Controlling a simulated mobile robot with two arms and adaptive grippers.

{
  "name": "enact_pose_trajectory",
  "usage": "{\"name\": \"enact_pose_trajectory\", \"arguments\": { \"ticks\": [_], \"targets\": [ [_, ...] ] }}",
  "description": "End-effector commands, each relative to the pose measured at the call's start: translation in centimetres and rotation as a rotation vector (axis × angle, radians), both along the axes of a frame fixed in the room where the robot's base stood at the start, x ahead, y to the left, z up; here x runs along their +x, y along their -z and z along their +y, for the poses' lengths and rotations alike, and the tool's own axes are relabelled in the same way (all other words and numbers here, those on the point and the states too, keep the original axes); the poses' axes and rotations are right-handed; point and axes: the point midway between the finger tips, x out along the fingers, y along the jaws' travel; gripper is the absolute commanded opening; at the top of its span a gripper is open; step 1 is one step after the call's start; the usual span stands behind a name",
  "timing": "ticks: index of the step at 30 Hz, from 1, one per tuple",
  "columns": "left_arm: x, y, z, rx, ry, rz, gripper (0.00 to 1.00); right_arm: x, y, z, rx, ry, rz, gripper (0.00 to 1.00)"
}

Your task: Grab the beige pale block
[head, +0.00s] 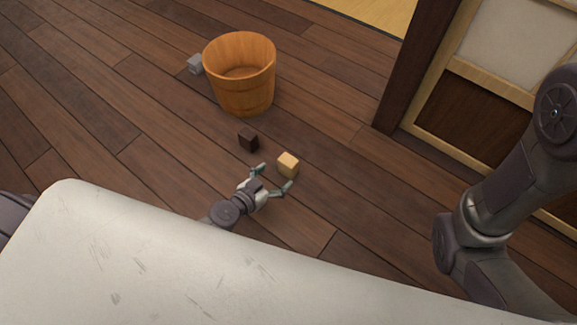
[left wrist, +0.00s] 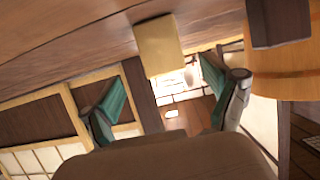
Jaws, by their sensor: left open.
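The beige pale block (head: 288,165) lies on the wooden floor, in front of the bucket. My left gripper (head: 274,178) is open close to the block, with its fingertips on the near side of it. In the left wrist view the beige block (left wrist: 159,48) shows ahead, between and beyond the two spread fingers of the left gripper (left wrist: 157,95). Nothing is between the fingers that I can see as gripped. My right gripper is not in view; only my right arm shows at the right of the head view.
A dark brown block (head: 248,140) lies left of the beige block and also shows in the left wrist view (left wrist: 280,22). A wooden bucket (head: 243,98) stands behind, with a grey block (head: 195,64) beside it. A wood-framed panel (head: 490,85) stands at the right.

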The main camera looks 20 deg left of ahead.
Motion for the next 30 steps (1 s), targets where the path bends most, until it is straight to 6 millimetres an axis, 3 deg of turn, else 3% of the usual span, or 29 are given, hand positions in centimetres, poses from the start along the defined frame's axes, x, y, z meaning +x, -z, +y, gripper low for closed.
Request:
{"name": "enact_pose_trajectory", "arguments": {
  "ticks": [18, 27, 30],
  "targets": [
    [6.3, 3.1, -1.9, 0.0, -0.001, 0.0, 0.88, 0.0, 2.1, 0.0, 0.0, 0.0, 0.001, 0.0],
    [6.7, 3.1, -2.1, 0.0, 0.0, 0.001, 0.88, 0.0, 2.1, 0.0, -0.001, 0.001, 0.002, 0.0],
    [6.7, 3.1, -2.1, 0.0, 0.0, 0.001, 0.72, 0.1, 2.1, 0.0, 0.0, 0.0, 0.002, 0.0]
  ]
}}
